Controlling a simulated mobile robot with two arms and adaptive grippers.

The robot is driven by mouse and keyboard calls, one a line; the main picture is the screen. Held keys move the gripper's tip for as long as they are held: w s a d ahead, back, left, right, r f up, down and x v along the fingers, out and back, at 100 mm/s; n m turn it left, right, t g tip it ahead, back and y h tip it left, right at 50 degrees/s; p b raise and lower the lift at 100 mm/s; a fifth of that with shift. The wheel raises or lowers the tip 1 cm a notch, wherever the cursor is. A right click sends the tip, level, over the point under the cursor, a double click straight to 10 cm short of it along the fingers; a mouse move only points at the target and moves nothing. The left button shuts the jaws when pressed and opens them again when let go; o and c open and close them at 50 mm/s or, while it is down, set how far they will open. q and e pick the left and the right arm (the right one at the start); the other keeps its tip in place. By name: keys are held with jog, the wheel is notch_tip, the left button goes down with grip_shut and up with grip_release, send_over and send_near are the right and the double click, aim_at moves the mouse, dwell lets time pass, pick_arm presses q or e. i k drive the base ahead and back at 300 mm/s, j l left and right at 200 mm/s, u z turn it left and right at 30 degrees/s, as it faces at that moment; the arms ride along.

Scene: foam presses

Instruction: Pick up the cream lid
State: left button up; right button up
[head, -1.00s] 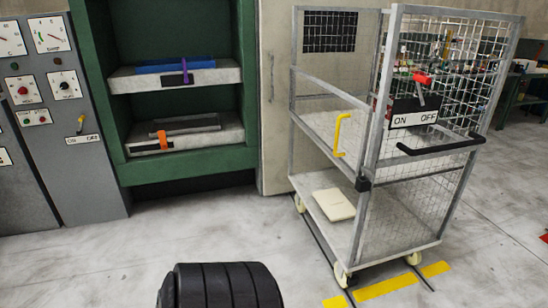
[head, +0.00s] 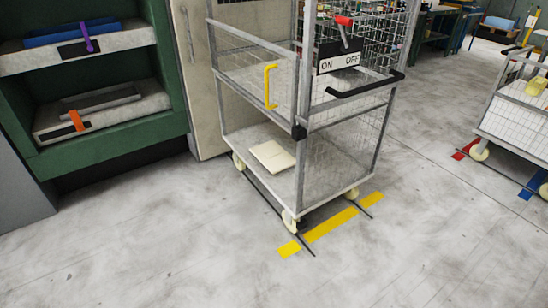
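A flat cream lid (head: 272,155) lies on the lower shelf of the wire cage cart (head: 327,182) in the head view. It rests near the shelf's left side, behind the cart's lower front opening. None of its surface seems covered by the cart frame. Neither of my grippers is in view.
The cart has a yellow handle (head: 270,86), a black push bar (head: 366,84) and an ON/OFF switch plate (head: 339,57). A green press (head: 110,146) stands at left. A second cart (head: 515,120) stands at right. The floor in front is clear, with yellow markings (head: 331,224).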

aim_at(272, 155)
jog(key=i+j+u, duration=0.1)
jog(key=u, duration=0.75)
jog(key=i, duration=3.85)
jog(key=i+j+z, duration=0.1)
jog(key=i+z, duration=0.15)
jog(key=i, duration=0.2)
jog(key=i+j+z, duration=0.15)
jog(key=i+z, duration=0.15)
jog(key=i+j+z, duration=0.25)
jog(key=i, duration=0.3)
